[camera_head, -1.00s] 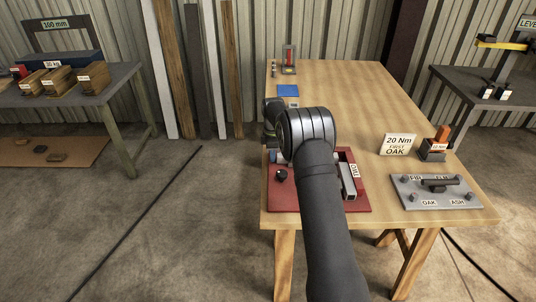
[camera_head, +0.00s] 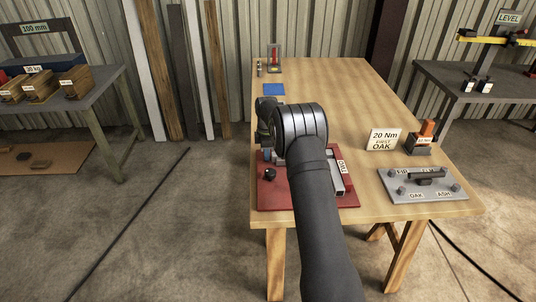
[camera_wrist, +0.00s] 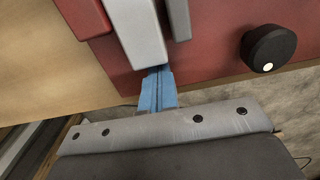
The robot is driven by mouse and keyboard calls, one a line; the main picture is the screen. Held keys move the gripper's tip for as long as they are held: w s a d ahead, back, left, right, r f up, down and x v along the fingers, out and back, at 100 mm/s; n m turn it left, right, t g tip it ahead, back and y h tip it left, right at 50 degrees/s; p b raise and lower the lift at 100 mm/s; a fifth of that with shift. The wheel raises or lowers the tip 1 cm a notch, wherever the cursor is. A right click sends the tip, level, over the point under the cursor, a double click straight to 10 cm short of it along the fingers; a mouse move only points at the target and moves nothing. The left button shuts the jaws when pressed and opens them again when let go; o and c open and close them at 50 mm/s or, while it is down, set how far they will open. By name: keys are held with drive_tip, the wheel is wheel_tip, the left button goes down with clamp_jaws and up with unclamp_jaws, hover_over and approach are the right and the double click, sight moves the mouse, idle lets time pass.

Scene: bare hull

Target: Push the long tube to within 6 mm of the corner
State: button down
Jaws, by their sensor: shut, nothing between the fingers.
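My gripper (camera_wrist: 158,72) is shut, its blue fingers together and empty. In the wrist view the fingertips are at the near end of a light grey square-sided bar (camera_wrist: 138,30); I cannot tell if they touch it. This bar looks like the long tube and lies over the red board (camera_wrist: 215,50). A thinner darker grey bar (camera_wrist: 180,18) lies beside it on the right, with a gap between. In the head view my arm hides most of this area. A light grey piece (camera_head: 337,178) shows along the right of the red board (camera_head: 285,197). The corner cannot be made out.
A black knob (camera_wrist: 268,48) stands on the red board; it also shows in the head view (camera_head: 269,174). A raised dark red block (camera_wrist: 84,14) is left of the light bar. A grey plate with pegs (camera_head: 430,190) and a sign (camera_head: 383,140) stand right on the table (camera_head: 330,85).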

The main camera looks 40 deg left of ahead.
sight(259, 161)
drive_tip(key=shift+s+a, duration=1.15)
drive_tip(key=shift+a, duration=0.05)
wheel_tip(259, 161, up, 10)
wheel_tip(259, 161, down, 10)
drive_tip(key=w+d, duration=0.2)
drive_tip(key=shift+w+d, duration=0.3)
drive_tip(key=shift+s+a, duration=0.95)
